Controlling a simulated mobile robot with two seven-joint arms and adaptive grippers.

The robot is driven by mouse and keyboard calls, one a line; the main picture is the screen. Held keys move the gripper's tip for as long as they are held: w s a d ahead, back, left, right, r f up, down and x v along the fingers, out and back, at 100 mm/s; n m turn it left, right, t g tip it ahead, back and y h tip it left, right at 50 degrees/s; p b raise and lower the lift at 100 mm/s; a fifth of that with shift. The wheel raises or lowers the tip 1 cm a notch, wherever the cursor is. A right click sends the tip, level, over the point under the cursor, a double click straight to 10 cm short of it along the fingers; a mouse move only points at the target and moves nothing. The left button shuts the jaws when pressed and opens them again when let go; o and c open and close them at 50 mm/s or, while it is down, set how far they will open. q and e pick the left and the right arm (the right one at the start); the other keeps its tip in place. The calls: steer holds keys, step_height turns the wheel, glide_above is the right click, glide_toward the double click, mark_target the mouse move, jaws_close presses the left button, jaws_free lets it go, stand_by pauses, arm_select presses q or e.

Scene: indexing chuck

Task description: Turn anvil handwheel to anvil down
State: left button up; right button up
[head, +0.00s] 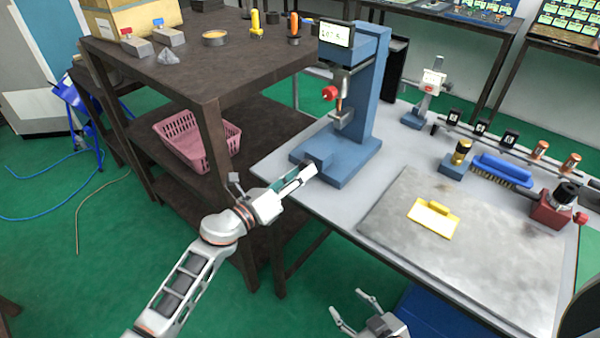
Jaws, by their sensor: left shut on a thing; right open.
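A blue press-like machine (366,95) with a lit display (335,34) stands at the table's back left corner. A red knob (329,93) sits at its head. A metal anvil (342,119) is below the head, over the blue base (345,160). My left gripper (308,174) is at the front left of that base, shut on what seems to be the anvil handwheel; the fingers hide nearly all of it, so its turn angle cannot be told. My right gripper (347,303) is open and empty, low in front of the table.
A blue brush (502,170), a red-based device (550,210) and small fixtures line the table's right and back. A brown shelf (215,85) with a pink basket (198,140) stands close left of my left arm.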

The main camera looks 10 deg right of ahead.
arm_select(q)
steer(key=shift+n, duration=0.6)
steer(key=o, duration=1.1)
steer(key=shift+o, duration=0.2)
step_height(320, 180, up, 10)
stand_by(0.6)
